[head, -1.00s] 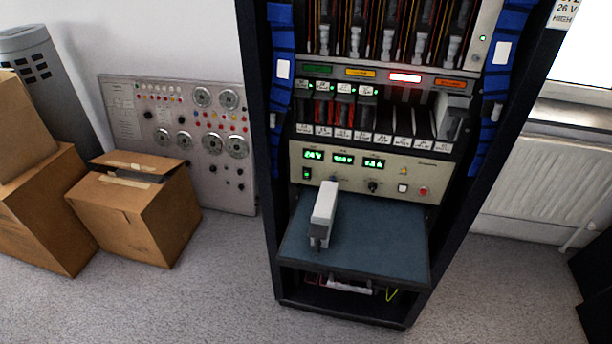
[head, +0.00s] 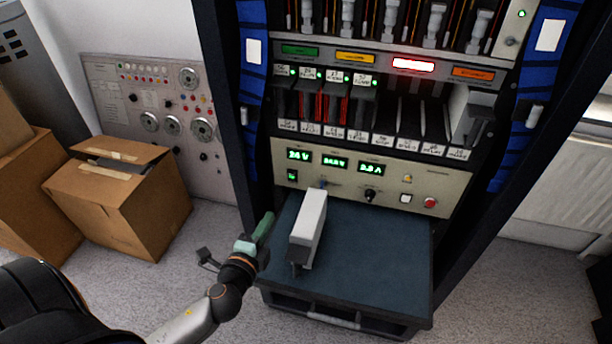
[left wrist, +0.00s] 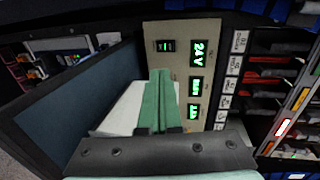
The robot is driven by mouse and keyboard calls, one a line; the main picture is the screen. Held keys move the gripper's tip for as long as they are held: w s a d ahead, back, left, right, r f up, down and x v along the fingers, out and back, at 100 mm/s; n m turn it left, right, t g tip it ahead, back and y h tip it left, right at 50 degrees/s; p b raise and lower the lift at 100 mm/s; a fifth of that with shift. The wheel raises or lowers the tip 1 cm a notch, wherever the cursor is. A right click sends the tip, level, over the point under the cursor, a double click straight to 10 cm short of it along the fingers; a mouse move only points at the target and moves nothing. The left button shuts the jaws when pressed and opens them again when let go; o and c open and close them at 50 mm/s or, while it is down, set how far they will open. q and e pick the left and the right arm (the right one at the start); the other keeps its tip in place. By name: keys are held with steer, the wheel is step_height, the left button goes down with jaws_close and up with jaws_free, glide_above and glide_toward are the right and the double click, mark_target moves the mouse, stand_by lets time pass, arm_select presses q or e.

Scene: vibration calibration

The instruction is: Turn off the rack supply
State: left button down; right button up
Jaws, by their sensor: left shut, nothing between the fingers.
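The rack supply (head: 330,180) is a beige panel across the rack, with green displays reading 24 V and other values. A small green-lit rocker switch (head: 292,175) sits at its left end, below the 24 V display. The panel (left wrist: 175,28) and the lit switch (left wrist: 165,46) also show in the left wrist view. My left gripper (head: 265,226) is at the left edge of the pull-out shelf, below and in front of the switch, apart from it. Its green fingers (left wrist: 160,98) are shut and empty, pointing towards the panel. My right gripper is not in view.
A light-grey module (head: 310,218) stands on the blue shelf (head: 375,255), just right of my left gripper. The panel also has a dark knob (head: 369,196), a white button (head: 406,198) and a red button (head: 430,203). Cardboard boxes (head: 120,200) stand at left.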

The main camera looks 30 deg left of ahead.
arm_select(q)
steer(key=shift+w+r, duration=0.1)
steer(key=shift+r, duration=0.1)
steer(key=p, duration=0.1)
glide_toward(291, 176)
steer(key=x, duration=0.5)
steer(key=shift+f, duration=0.1)
steer(key=shift+w+a, duration=0.2)
steer(key=shift+w, duration=0.45)
